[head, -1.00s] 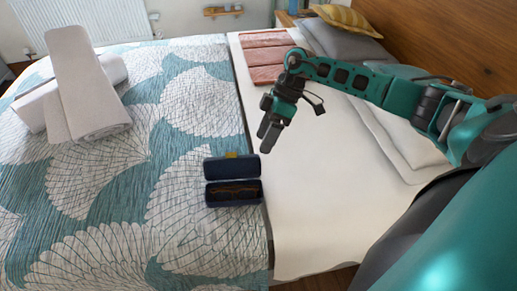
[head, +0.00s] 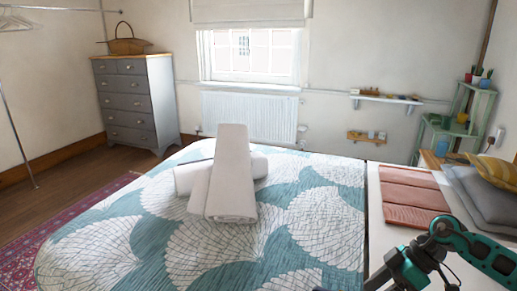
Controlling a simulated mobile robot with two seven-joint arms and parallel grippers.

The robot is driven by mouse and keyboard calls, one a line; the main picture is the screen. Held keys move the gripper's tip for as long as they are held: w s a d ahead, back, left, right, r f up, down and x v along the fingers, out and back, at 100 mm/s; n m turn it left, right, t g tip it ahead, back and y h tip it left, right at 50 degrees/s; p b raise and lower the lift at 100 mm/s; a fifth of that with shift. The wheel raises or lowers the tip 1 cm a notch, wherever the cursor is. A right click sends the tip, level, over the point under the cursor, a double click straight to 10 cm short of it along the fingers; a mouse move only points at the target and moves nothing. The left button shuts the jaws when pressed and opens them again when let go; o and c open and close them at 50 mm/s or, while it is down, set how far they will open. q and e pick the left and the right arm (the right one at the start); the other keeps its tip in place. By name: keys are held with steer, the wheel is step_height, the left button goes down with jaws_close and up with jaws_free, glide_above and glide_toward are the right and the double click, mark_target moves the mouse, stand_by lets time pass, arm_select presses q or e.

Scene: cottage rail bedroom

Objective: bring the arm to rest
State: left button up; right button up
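My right arm comes in at the lower right, teal with dark joints. Its gripper (head: 384,284) hangs over the white part of the bed at the bottom edge of the head view. The fingertips are partly cut off by the frame, so I cannot tell whether they are open or shut. No object shows in the gripper. My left gripper is not in view.
The bed has a teal and white patterned cover (head: 310,222) with rolled white towels (head: 232,180) on it. Folded pink cloth (head: 412,196) and grey and yellow pillows (head: 480,190) lie at the right. A grey chest of drawers (head: 130,100) stands back left.

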steer(key=s+a+r+t+y, duration=0.15)
steer(key=a+t+y, duration=0.7)
steer(key=a, duration=0.95)
steer(key=s+d+f+m+t+h, duration=0.1)
steer(key=s+d+f+m+h, duration=0.2)
steer(key=s+f+h, duration=0.3)
steer(key=s+d+f+m+t+h, duration=0.1)
steer(key=s+d+f+m+h, duration=0.2)
steer(key=s+f+m+h, duration=0.3)
steer(key=shift+s+d+f+m+h, duration=0.2)
steer(key=shift+d+f+m+h, duration=0.1)
steer(key=shift+f+h, duration=0.6)
steer(key=shift+r, duration=0.2)
